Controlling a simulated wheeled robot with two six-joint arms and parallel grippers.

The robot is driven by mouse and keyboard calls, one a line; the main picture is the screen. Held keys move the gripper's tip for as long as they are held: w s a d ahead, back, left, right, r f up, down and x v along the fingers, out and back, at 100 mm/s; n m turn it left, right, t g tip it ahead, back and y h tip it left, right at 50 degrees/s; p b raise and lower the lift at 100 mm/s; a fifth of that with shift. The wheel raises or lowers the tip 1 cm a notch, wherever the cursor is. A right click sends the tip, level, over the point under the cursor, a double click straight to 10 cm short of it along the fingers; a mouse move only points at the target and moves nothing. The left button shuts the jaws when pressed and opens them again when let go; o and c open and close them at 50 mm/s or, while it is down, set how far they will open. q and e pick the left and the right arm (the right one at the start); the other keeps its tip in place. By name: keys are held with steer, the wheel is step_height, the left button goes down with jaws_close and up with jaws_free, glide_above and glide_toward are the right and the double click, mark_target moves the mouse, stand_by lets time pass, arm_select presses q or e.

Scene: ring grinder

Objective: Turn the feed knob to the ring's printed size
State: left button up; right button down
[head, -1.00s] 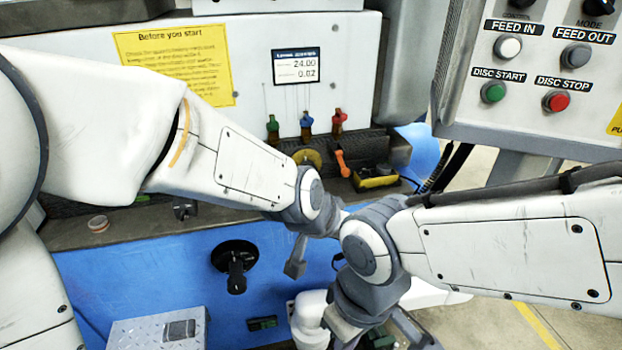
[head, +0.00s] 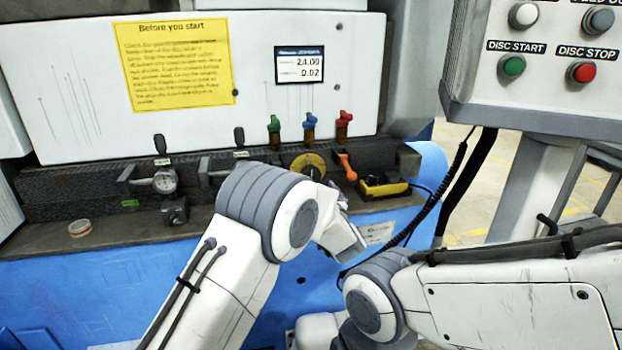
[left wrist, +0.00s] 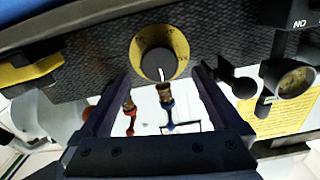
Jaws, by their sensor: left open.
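The feed knob is a black knob on a yellow dial (head: 307,163) on the dark strip of the machine. In the left wrist view the black knob (left wrist: 157,64) shows a white pointer mark on its face. My left gripper (left wrist: 164,76) is open, its two dark fingers on either side of the knob's line. I cannot tell whether they touch it. In the head view my left arm's wrist hides most of that gripper. A small display (head: 299,65) reads 24.00 and 0.02. I cannot make out a ring or its printed size. My right gripper is out of view.
Green, blue and red valves (head: 308,128) stand above the knob. An orange lever (head: 347,167) and a yellow-black box (head: 382,187) lie to its right. A gauge (head: 165,181) is at left. The control panel (head: 545,95) stands at upper right.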

mark_target(310, 174)
arm_select(q)
steer(key=x, duration=0.6)
steer(key=shift+w, duration=0.35)
steer(key=c, duration=1.3)
steer(key=shift+c, duration=0.2)
